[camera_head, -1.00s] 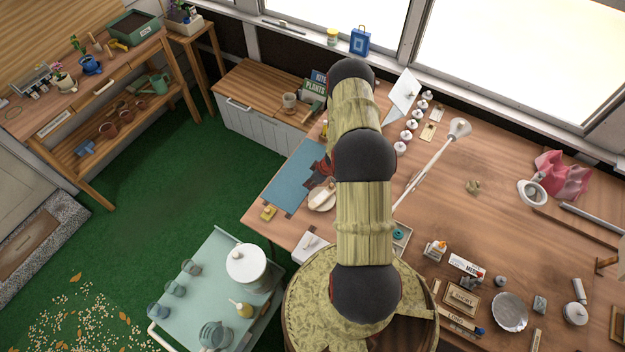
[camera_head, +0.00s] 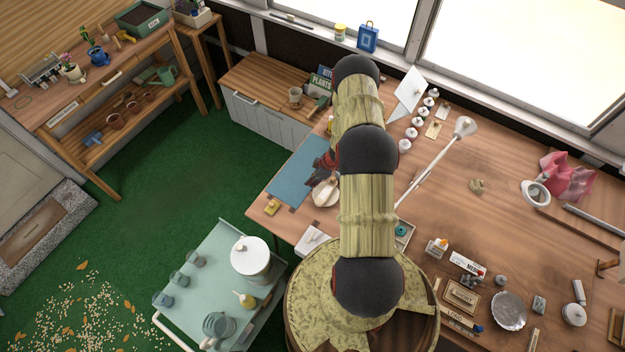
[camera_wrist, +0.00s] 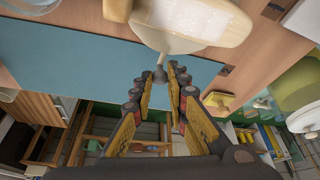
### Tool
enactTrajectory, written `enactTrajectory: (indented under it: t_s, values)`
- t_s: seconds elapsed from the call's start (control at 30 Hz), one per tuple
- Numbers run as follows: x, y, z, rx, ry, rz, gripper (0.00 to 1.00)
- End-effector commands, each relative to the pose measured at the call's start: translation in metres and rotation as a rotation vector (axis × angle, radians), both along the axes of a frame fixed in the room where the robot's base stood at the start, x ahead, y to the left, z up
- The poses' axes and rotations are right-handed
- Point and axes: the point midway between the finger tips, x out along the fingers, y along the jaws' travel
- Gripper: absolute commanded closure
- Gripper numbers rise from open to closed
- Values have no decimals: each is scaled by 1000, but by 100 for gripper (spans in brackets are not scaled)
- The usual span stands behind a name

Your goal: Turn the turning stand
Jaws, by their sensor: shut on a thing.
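The turning stand (camera_head: 326,194) sits on the wooden bench beside the blue mat, partly hidden by my arm in the head view. In the wrist view its pale, rounded top (camera_wrist: 232,28), with a white patch on it, fills the upper middle. A small grey knob (camera_wrist: 160,75) on a thin stem juts from its edge towards me. My gripper (camera_wrist: 161,84) has its yellow-and-black fingers around this knob and is shut on it. In the head view my gripper (camera_head: 326,166) shows as a dark and red shape just above the stand.
The blue mat (camera_head: 292,178) lies left of the stand, with a small yellow block (camera_head: 272,207) near its front edge. A white lamp (camera_head: 464,128), jars and small boxes stand to the right. A trolley (camera_head: 210,270) stands front left; green floor lies left.

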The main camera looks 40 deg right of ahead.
Motion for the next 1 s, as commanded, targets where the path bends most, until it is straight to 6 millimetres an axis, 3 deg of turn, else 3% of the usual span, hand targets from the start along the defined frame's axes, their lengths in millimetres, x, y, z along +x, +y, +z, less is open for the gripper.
enactTrajectory:
  t_s: [0.27,0.3,0.4,0.77,1.0]
  values:
    - [2,-1,2,-1,-4,1,100]
    - [2,-1,2,-1,-4,1,82]
    - [2,-1,1,-1,-3,0,77]
    - [0,-1,3,0,-1,0,77]
    - [-11,-9,36,-3,-3,-2,77]
